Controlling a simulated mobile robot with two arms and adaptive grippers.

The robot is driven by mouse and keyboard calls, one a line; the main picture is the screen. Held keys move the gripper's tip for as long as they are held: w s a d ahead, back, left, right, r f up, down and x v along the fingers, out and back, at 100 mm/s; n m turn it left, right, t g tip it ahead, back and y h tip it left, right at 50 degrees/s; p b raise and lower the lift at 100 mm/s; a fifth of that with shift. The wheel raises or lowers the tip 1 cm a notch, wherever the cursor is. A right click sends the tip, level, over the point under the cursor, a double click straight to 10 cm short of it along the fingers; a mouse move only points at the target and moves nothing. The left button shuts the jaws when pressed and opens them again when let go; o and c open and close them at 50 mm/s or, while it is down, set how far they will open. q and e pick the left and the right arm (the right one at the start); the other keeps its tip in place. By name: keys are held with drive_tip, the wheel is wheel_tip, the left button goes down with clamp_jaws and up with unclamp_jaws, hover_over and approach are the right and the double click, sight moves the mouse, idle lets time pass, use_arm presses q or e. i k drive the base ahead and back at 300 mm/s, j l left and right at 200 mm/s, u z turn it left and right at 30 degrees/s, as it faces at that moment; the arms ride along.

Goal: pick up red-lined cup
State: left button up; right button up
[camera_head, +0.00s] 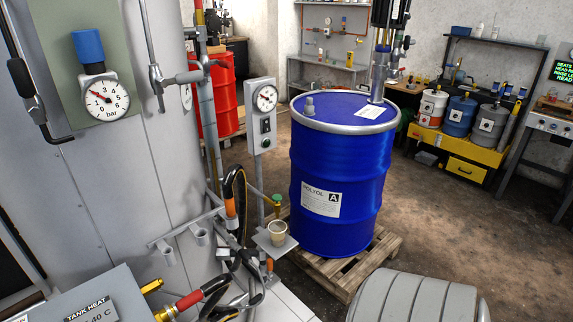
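A small cream-coloured cup (277,231) stands upright on a small grey bracket shelf (262,243), just left of the foot of the blue drum (338,170). The shelf is beside a grey post below a gauge panel. No red lining can be made out on the cup at this size. A green-topped valve on a brass-coloured pipe (277,199) is just above the cup. Neither of my grippers is in view.
The blue drum stands on a wooden pallet (375,262). Hoses and fittings (225,285) crowd the area left of the cup. A grey ribbed rounded object (418,297) is at the bottom right. The floor (460,220) right of the drum is open.

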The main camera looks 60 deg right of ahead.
sight(278, 228)
drive_tip(key=l+u, duration=0.15)
drive_tip(key=l, duration=1.15)
drive_tip(key=l+u, duration=0.1)
drive_tip(key=l, duration=1.2)
drive_tip(key=k, duration=0.05)
